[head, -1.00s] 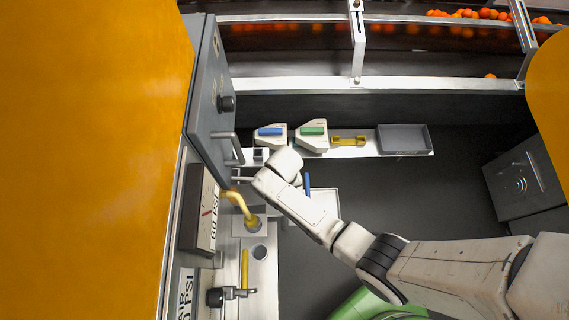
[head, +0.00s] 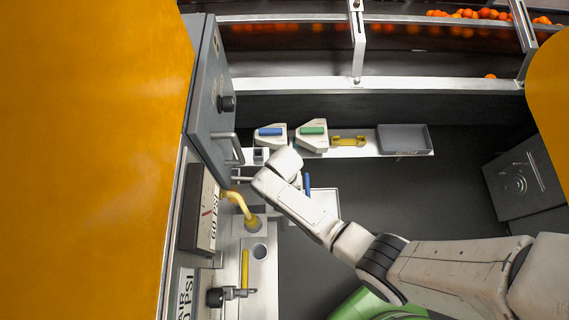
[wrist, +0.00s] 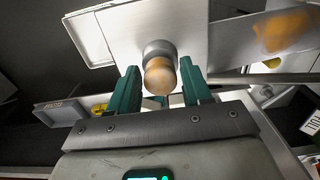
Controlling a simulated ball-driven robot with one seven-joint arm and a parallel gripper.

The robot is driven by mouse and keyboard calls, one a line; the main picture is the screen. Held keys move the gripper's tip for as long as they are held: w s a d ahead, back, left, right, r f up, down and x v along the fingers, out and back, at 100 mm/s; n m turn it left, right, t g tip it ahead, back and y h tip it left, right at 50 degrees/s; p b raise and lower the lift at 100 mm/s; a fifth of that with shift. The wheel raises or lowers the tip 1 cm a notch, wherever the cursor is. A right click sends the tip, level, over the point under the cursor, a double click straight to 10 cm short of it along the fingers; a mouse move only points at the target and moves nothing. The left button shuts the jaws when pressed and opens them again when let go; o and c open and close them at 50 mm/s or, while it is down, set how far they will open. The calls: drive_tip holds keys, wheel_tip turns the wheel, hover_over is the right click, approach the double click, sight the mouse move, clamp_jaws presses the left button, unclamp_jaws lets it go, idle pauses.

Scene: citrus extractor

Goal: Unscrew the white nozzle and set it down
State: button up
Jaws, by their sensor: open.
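I cannot make out a clearly white nozzle in either view. In the wrist view my gripper (wrist: 159,68) is open, with its two green fingers either side of a rounded tan tip (wrist: 159,77) under a grey collar (wrist: 158,48). A gap shows on each side of the tip, and whether this is the nozzle I cannot tell. The collar sits against a pale grey plate (wrist: 115,28). In the head view my arm's end hides the gripper and whatever is between its fingers.
A grey cabinet door (head: 208,95) with a handle stands at left. A yellow bent pipe (head: 240,204) and a ledge with a round hole (head: 259,252) lie nearby. Behind is a shelf (head: 350,152) with blue- and green-topped holders and a grey tray (head: 404,138).

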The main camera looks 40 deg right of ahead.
drive_tip(key=shift+c, duration=0.5)
drive_tip(key=c, duration=0.5)
drive_tip(key=shift+n, duration=0.9)
drive_tip(key=shift+n, duration=0.8)
drive_tip(key=shift+n, duration=0.9)
